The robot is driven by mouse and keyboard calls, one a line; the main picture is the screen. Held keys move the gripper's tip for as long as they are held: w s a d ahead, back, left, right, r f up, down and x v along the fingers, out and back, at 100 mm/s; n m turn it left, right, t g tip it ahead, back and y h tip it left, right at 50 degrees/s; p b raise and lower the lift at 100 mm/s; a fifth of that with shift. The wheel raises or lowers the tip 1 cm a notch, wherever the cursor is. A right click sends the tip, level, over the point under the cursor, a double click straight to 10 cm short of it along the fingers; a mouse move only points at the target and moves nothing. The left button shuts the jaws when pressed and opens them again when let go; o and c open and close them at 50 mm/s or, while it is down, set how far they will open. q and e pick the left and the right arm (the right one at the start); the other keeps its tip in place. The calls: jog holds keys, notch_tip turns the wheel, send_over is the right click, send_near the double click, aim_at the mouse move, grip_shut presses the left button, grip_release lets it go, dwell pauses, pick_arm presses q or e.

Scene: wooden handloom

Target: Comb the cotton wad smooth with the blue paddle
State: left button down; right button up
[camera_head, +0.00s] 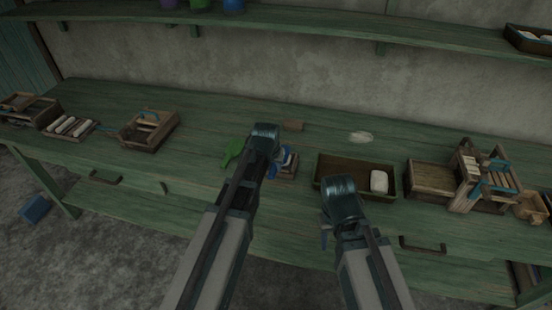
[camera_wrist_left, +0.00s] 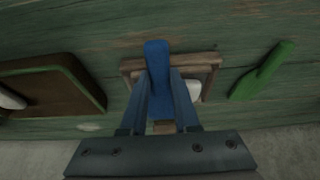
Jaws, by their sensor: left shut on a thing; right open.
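My left gripper (camera_wrist_left: 158,95) is shut on the blue paddle (camera_wrist_left: 157,62), which hangs over a small wooden frame (camera_wrist_left: 212,65) on the green bench. In the head view my left gripper (camera_head: 276,163) covers much of the paddle, and part of the frame (camera_head: 288,171) shows beside it. A white piece, apparently the cotton wad (camera_wrist_left: 194,89), lies inside the frame, partly hidden by a finger and the paddle. I cannot tell whether the paddle touches it. My right gripper (camera_head: 325,236) is open and empty, in front of the brown tray, its fingers mostly hidden by its wrist.
A green paddle (camera_head: 232,151) lies left of the frame. The brown tray (camera_head: 345,164) with a white roll (camera_head: 379,181) stands to the right. A pale flat patch (camera_head: 361,137) and a wooden block (camera_head: 292,126) lie behind. A wooden loom (camera_head: 470,180) stands further right.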

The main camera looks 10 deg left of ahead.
pick_arm(q)
jog(key=shift+w+a, duration=0.1)
jog(key=shift+a, duration=1.6)
jog(key=shift+r, duration=0.1)
notch_tip(320, 180, up, 7)
jog(key=p, duration=0.7)
